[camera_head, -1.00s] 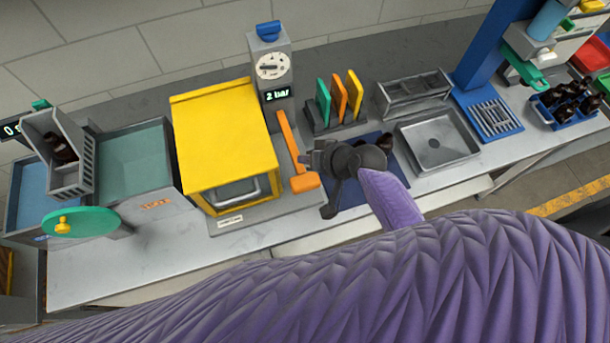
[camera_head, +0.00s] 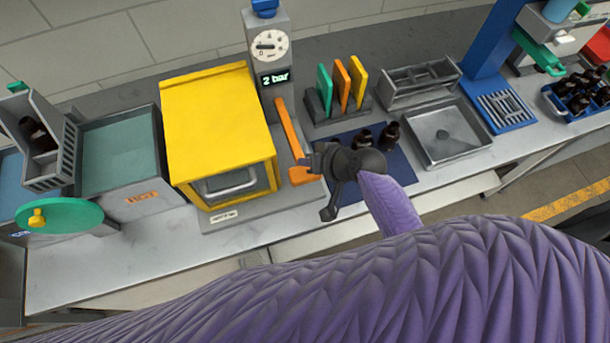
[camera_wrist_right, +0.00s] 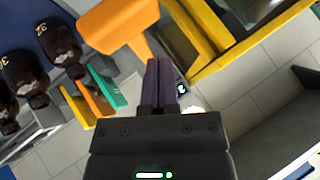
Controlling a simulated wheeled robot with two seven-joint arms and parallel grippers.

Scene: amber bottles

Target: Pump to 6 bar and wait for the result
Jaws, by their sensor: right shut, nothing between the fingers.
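The grey pump column (camera_head: 262,60) has a round dial (camera_head: 270,46) and a display (camera_head: 275,79) reading "2 bar". Its long orange lever (camera_head: 287,125) slopes down toward the front and ends in a wide orange paddle beside my right gripper. My right gripper (camera_head: 308,162) is shut and empty, overlapping the paddle's right edge in the head view. In the right wrist view, the shut fingers (camera_wrist_right: 162,75) lie close to the orange paddle (camera_wrist_right: 115,22); I cannot tell whether they touch. The yellow chamber (camera_head: 215,120) stands closed left of the lever. My left gripper is not in view.
Amber bottles (camera_head: 389,136) stand on a dark blue mat (camera_head: 400,170) behind and right of my right gripper. Coloured upright plates (camera_head: 341,88) stand behind them. A steel tray (camera_head: 443,140) is to the right, a teal-bottomed basin (camera_head: 120,155) to the left.

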